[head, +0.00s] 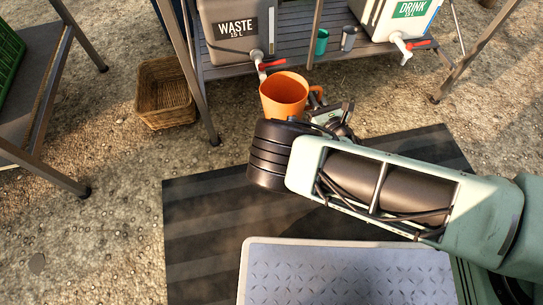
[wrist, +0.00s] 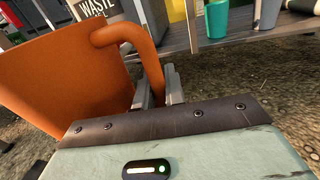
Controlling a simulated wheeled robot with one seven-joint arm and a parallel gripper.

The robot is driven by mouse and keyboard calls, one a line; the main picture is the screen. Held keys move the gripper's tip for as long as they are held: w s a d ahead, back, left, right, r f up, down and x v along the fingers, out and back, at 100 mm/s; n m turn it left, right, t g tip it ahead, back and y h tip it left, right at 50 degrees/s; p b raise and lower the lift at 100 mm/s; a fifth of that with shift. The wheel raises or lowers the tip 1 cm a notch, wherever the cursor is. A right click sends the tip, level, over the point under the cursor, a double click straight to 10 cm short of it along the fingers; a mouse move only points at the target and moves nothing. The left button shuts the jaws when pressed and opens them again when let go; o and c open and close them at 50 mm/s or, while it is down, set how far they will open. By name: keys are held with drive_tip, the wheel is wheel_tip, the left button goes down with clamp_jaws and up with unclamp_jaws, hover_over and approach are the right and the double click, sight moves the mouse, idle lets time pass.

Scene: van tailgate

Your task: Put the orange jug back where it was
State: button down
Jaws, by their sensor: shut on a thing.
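The orange jug (head: 284,97) is in my gripper (head: 326,108), held in front of the shelf below the waste container's tap in the head view. In the wrist view the jug (wrist: 65,75) fills the left side. My gripper's fingers (wrist: 158,90) are shut on its handle there. The jug looks close to upright in the head view, with its open top showing. Part of its lower side is hidden behind my arm.
A waste container (head: 212,40) and a drink container (head: 375,20) with red-handled taps stand on the slatted shelf (head: 330,62). A teal cup (head: 321,42) and a grey cup (head: 348,38) stand between them. A wicker basket (head: 165,93) sits on the gravel at left.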

drive_tip(key=shift+n+g+y, duration=0.3)
drive_tip(key=shift+n+y, duration=0.2)
drive_tip(key=shift+y, duration=0.3)
drive_tip(key=a+f+b, duration=0.1)
drive_tip(key=f+b, duration=0.3)
drive_tip(key=f, duration=0.1)
drive_tip(key=a+f+b, duration=0.2)
drive_tip(key=f+b, duration=0.2)
drive_tip(key=f, duration=0.2)
drive_tip(key=a+f+b, duration=0.1)
drive_tip(key=f+b, duration=0.4)
drive_tip(key=f, duration=0.1)
drive_tip(key=shift+w+a, duration=0.15)
drive_tip(key=shift+w, duration=0.2)
drive_tip(key=c, duration=1.9)
unclamp_jaws()
drive_tip(key=shift+f, duration=0.1)
drive_tip(key=o, duration=0.4)
drive_tip(key=shift+o, duration=0.2)
